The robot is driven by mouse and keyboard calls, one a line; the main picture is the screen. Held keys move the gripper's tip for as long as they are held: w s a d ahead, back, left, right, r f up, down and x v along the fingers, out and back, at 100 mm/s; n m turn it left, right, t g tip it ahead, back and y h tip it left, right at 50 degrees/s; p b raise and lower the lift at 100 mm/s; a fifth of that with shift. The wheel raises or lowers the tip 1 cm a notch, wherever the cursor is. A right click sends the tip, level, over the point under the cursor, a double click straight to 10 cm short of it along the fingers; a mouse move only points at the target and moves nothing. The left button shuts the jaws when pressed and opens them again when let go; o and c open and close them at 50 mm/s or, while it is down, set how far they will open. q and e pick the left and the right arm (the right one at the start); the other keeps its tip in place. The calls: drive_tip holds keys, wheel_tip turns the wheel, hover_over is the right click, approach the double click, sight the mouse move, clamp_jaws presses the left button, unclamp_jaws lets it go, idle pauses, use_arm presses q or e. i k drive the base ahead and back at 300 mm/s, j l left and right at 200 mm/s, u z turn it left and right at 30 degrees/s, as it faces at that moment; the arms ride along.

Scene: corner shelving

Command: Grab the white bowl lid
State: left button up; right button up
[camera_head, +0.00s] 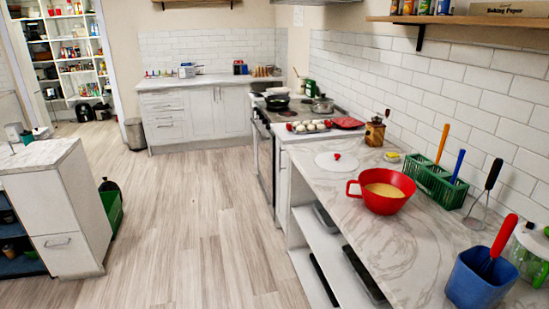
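The white bowl lid (327,162) lies flat on the marble-patterned counter (345,222). It is a pale round disc with a small red knob (337,156) near its middle. A red bowl (376,204) with a handle on its left stands just in front and to the right of the lid. The bowl is uncovered and holds something pale yellow. Neither of my grippers shows in the head view.
A green rack (433,186) holding orange- and blue-handled tools stands by the wall. A blue container (468,287) with a red-handled tool is near right. A wooden grinder (375,133) and yellow item (392,157) are behind. The floor (190,225) left is clear.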

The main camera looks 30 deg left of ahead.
sight(335, 162)
drive_tip(key=u, duration=0.4)
drive_tip(key=i+j+z, duration=0.15)
drive_tip(key=z, duration=0.3)
drive_tip(key=i+j+z, duration=0.1)
drive_tip(key=z, duration=0.35)
drive_tip(key=j+z, duration=0.45)
drive_tip(key=l, duration=0.1)
